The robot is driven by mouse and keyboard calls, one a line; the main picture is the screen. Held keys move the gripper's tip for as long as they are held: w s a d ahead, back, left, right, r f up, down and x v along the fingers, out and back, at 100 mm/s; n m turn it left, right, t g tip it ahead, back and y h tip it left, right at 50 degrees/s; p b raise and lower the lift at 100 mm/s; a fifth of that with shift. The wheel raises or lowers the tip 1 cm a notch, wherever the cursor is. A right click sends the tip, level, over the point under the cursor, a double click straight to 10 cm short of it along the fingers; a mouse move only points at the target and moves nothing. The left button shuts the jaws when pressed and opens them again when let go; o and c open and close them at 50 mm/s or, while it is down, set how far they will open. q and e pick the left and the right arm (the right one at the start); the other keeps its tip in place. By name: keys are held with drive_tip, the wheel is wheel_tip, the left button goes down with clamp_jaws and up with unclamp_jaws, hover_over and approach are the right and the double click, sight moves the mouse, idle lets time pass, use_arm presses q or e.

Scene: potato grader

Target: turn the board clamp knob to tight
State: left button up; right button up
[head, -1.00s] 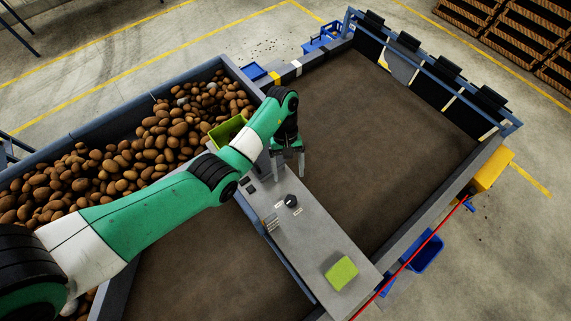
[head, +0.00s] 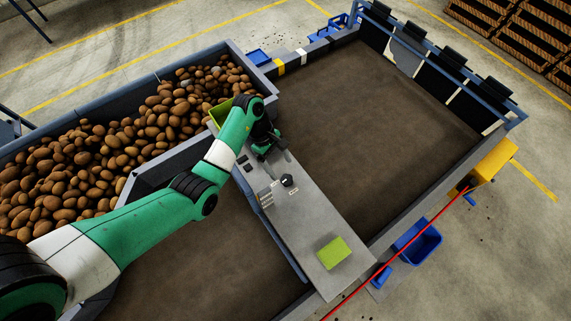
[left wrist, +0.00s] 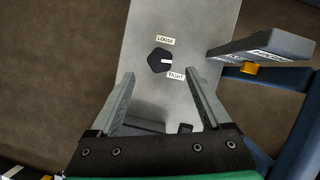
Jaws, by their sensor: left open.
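The board clamp knob (head: 287,180) is a small dark knob on the grey board. In the left wrist view the knob (left wrist: 160,60) has a white mark pointing right, between the LOOSE label (left wrist: 165,40) and the TIGHT label (left wrist: 176,76). My left gripper (head: 272,152) is over the board, just up and left of the knob in the head view. In the left wrist view its two fingers (left wrist: 159,75) are spread and empty, with the knob between and slightly beyond the tips. I cannot tell the height gap. My right gripper is not in view.
A raised dark-grey bar (left wrist: 262,48) with a label stands right of the knob in the left wrist view. A green pad (head: 333,253) lies at the board's near end. Many potatoes (head: 120,150) fill the left bin. A red line (head: 400,270) crosses the lower right.

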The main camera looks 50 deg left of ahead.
sight(287, 179)
use_arm(q)
drive_tip(key=x, duration=0.6)
drive_tip(key=shift+d+f+b, duration=0.15)
drive_tip(key=shift+d+b, duration=0.05)
drive_tip(key=shift+b, duration=0.1)
drive_tip(key=shift+c, duration=0.3)
clamp_jaws()
